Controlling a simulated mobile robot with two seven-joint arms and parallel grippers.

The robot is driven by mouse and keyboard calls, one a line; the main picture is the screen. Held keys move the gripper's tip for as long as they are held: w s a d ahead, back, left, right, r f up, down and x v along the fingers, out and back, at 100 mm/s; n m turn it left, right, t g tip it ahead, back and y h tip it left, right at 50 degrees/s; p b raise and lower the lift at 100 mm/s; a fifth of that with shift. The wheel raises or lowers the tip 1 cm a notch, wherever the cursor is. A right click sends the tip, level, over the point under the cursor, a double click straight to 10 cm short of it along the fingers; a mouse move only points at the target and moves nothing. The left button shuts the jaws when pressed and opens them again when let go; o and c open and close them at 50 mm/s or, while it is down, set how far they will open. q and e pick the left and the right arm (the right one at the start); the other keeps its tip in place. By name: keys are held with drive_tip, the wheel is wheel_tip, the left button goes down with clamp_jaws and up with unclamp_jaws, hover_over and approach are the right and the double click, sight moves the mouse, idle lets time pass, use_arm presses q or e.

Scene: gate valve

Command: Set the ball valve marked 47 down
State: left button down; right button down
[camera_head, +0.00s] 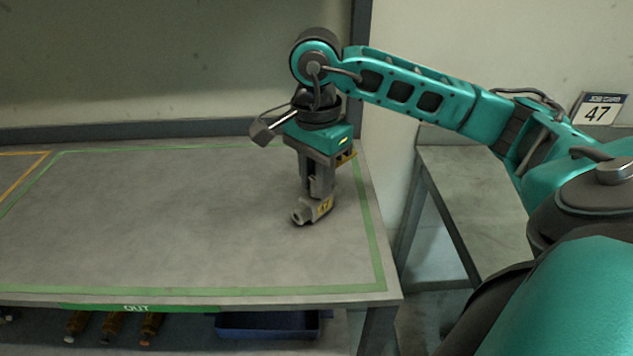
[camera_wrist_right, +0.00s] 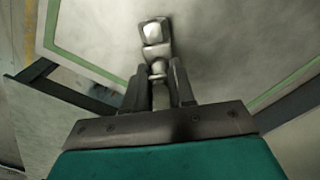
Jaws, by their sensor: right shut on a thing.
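My right gripper (camera_head: 318,192) points down and is shut on the valve from above. In the right wrist view the valve (camera_wrist_right: 156,42) extends out from between the fingers (camera_wrist_right: 159,88). The valve is at or just above the bench top; I cannot tell whether it touches. My left gripper is not in view.
A green OUT label (camera_head: 137,308) is on the bench's front edge. Below are several brown-handled items (camera_head: 112,325) and a dark blue bin (camera_head: 267,325). A job card reading 47 (camera_head: 598,109) stands over a side table (camera_head: 470,185). The bench left of the valve is clear.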

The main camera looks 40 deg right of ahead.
drive_tip(key=shift+f, duration=0.4)
drive_tip(key=shift+f, duration=0.1)
drive_tip(key=c, duration=0.9)
unclamp_jaws()
drive_tip(key=shift+c, duration=0.2)
drive_tip(key=shift+r, duration=0.2)
wheel_tip(320, 180, up, 11)
drive_tip(key=shift+f+p, duration=0.2)
drive_tip(key=shift+p, duration=0.9)
drive_tip(key=shift+r, duration=0.6)
